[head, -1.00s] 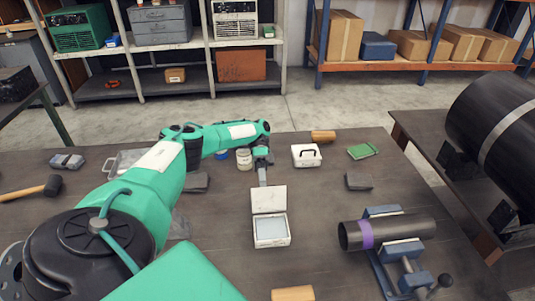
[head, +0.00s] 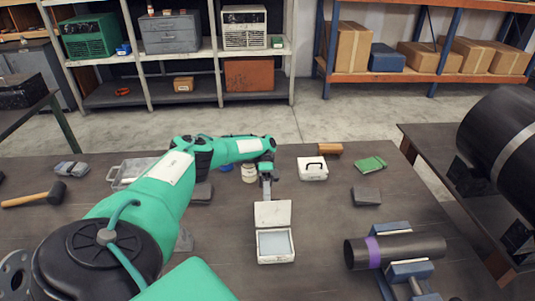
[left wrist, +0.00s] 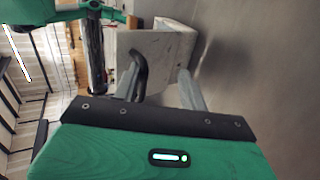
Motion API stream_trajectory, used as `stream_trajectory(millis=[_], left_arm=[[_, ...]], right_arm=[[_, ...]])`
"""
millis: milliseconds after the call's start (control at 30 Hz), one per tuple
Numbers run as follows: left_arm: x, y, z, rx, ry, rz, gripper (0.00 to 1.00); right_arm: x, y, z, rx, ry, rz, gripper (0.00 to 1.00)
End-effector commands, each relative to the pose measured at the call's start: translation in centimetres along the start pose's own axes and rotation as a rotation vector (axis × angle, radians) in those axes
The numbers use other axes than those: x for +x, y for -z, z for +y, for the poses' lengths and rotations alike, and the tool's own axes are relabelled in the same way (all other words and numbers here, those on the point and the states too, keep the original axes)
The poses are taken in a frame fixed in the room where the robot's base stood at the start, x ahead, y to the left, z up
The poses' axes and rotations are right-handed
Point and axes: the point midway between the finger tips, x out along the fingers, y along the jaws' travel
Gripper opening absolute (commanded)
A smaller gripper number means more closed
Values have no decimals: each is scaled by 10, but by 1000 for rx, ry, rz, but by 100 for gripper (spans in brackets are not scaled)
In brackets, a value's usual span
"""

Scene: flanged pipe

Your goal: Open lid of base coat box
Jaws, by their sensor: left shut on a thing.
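The base coat box (head: 276,260) is a small white box on the table, front centre in the head view. Its lid (head: 273,213) stands raised at the back edge, and the pale interior shows. My left gripper (head: 266,193) is behind the lid, with its fingers partly hidden by it. In the left wrist view the lid (left wrist: 170,48) shows its outer face with a dark curved handle (left wrist: 139,72). My left gripper (left wrist: 160,92) is shut on this handle, though the exact contact is hard to see. My right gripper is not in view.
A second white case (head: 313,171) with a black handle stands behind and right. A black pipe (head: 400,248) with a purple band rests on a blue stand at the right. A white jar (head: 249,173) and a dark block (head: 366,196) are nearby.

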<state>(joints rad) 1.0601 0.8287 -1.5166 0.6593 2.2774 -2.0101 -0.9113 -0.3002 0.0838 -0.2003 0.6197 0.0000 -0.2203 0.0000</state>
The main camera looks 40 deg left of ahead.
Motion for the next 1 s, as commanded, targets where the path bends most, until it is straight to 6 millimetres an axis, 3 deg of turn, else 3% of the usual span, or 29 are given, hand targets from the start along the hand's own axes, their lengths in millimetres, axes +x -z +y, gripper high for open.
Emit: stream_trajectory(millis=[767,1000], left_arm=[[-5,-3,2,-4,7,7,31],[-15,-2,20,-1,8,8,31]], right_arm=[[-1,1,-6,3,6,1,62],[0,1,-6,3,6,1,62]])
